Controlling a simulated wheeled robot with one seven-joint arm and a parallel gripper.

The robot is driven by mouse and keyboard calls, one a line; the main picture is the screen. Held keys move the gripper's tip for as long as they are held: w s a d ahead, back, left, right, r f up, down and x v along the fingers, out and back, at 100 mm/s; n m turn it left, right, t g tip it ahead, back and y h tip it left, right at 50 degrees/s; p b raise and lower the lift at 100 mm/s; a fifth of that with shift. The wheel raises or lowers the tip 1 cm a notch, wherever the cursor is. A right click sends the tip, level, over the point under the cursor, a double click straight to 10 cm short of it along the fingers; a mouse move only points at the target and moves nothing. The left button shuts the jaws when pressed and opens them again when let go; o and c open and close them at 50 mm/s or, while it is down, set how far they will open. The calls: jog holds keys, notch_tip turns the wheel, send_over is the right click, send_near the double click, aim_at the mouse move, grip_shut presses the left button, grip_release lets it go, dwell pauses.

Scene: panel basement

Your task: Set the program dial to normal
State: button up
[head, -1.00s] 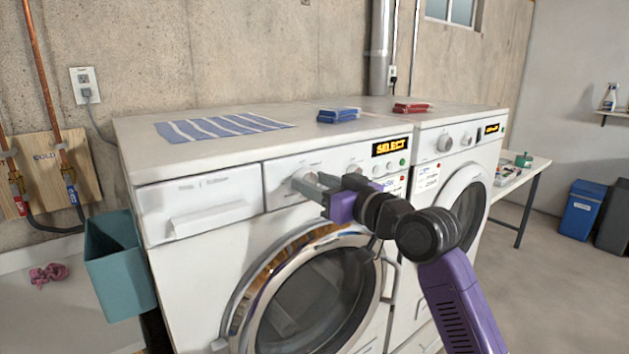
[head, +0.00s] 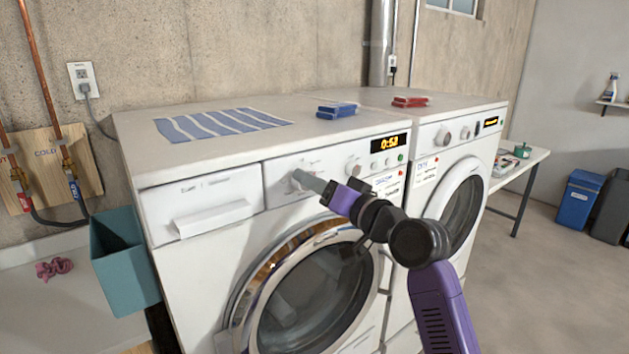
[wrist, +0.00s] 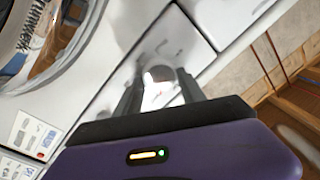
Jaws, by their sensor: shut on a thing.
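The front-left washer has a white program dial (head: 297,180) on its panel, right of the detergent drawer. My gripper (head: 305,181) is shut on this dial, with its fingers on either side of the knob. In the wrist view the dial (wrist: 160,74) shows as a pale round shape between the two dark fingers (wrist: 158,95). The dial's pointer and the labels around it are hidden or too small to read. The washer's display (head: 390,143) glows orange and reads about 0:50. A second knob (head: 354,167) sits to the right of my gripper.
The round door (head: 310,290) of the washer lies below my arm. A second machine (head: 462,150) stands at the right. A striped cloth (head: 222,124), blue bundle (head: 337,110) and red bundle (head: 410,102) lie on top. A teal bin (head: 124,262) hangs at the left.

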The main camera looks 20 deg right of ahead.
dwell(0.3)
jog(key=o, duration=1.4)
jog(key=shift+c, duration=0.2)
jog(key=b+v, duration=0.2)
jog(key=v, duration=0.5)
jog(key=shift+s+d, duration=0.2)
jog(key=shift+s, duration=0.2)
